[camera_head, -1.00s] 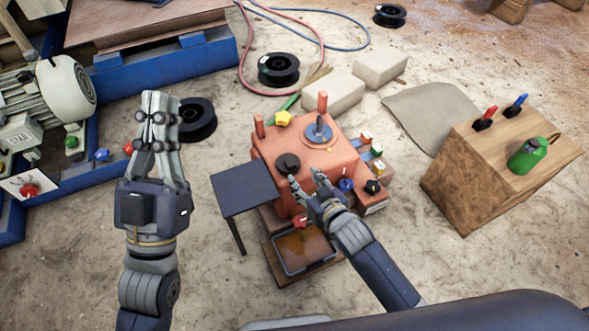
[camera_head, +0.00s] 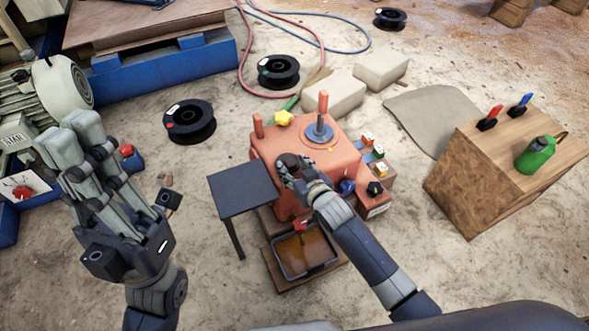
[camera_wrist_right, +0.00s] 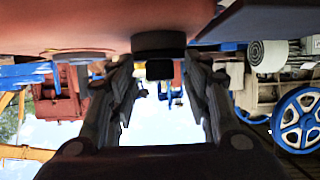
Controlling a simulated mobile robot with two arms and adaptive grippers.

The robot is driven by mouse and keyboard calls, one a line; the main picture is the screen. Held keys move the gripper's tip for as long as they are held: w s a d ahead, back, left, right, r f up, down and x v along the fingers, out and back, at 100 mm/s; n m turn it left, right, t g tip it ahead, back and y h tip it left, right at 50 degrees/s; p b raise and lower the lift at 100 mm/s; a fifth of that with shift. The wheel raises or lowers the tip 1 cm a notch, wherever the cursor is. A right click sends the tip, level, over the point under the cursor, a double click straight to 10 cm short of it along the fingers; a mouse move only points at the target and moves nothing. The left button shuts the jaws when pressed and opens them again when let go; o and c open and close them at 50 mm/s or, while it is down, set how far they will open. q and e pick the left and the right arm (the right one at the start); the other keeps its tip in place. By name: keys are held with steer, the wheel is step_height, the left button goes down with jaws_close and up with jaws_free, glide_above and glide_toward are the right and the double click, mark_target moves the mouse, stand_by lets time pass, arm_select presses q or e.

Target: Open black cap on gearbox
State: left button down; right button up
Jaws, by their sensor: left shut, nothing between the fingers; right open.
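The orange-red gearbox (camera_head: 322,160) stands in the middle of the head view. Its round black cap (camera_head: 287,160) is on its top near the left front edge, partly hidden by my right gripper (camera_head: 284,176). In the right wrist view the cap (camera_wrist_right: 158,42) shows at the top centre, under the inverted gearbox top. The open fingers of my right gripper (camera_wrist_right: 158,78) lie on both sides below it. I cannot tell whether they touch it. My left gripper (camera_head: 75,142) is shut and empty, well to the left of the gearbox.
A small dark table (camera_head: 240,190) stands just left of the gearbox. A tray of brown liquid (camera_head: 283,264) sits in front. A yellow plug (camera_head: 283,118) and a blue-grey disc with an upright handle (camera_head: 319,132) are on top. A wooden block (camera_head: 455,190) with a green can (camera_head: 535,154) stands right.

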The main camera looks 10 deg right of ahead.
steer(key=shift+r, duration=0.1)
jaws_close()
steer(key=shift+d+r, duration=0.1)
steer(key=shift+r, duration=0.05)
steer(key=shift+r, duration=0.15)
